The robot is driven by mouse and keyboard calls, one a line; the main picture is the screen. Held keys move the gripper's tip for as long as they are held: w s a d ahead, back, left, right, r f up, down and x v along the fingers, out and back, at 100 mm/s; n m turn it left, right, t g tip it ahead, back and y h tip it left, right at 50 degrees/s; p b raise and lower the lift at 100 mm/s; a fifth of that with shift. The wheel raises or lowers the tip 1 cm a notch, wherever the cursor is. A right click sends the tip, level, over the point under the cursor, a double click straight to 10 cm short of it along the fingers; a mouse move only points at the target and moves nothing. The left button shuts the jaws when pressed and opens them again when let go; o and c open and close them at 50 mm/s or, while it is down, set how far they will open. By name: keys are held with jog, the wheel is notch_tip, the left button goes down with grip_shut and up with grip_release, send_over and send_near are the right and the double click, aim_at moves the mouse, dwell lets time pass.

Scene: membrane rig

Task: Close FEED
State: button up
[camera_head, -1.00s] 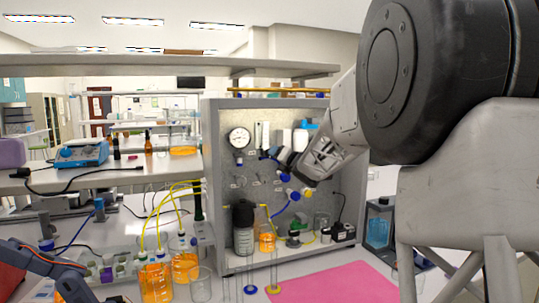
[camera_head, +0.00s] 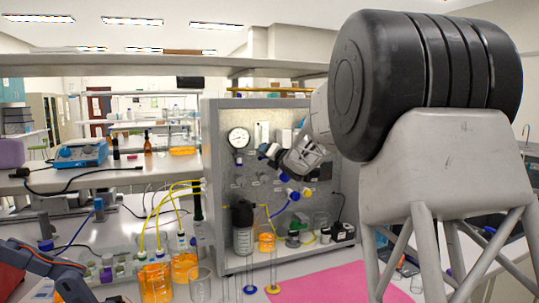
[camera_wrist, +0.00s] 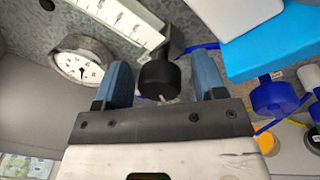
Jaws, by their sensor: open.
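The membrane rig's upright panel (camera_head: 235,180) carries a gauge, a flow meter and several knobs. My gripper (camera_wrist: 160,80) is open in the wrist view, with one blue finger on each side of a black round knob (camera_wrist: 158,72). I cannot tell whether either finger touches the knob. In the head view my gripper (camera_head: 268,150) is at the upper middle of the panel, and its body hides part of it. A blue knob (camera_wrist: 275,97) with a small tag sits to the right. I cannot read the word FEED on any tag, so I cannot tell which knob is FEED.
A round gauge (camera_wrist: 82,68) is left of my gripper, and a white scaled meter (camera_wrist: 122,20) is just above. A bright blue block (camera_wrist: 275,40) is close on the right. Below stand a dark-capped bottle (camera_head: 243,230) and orange flasks (camera_head: 184,265). A pink mat (camera_head: 325,283) lies in front.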

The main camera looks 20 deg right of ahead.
jog(key=shift+w, duration=0.25)
jog(key=shift+c, duration=0.5)
jog(key=c, duration=0.8)
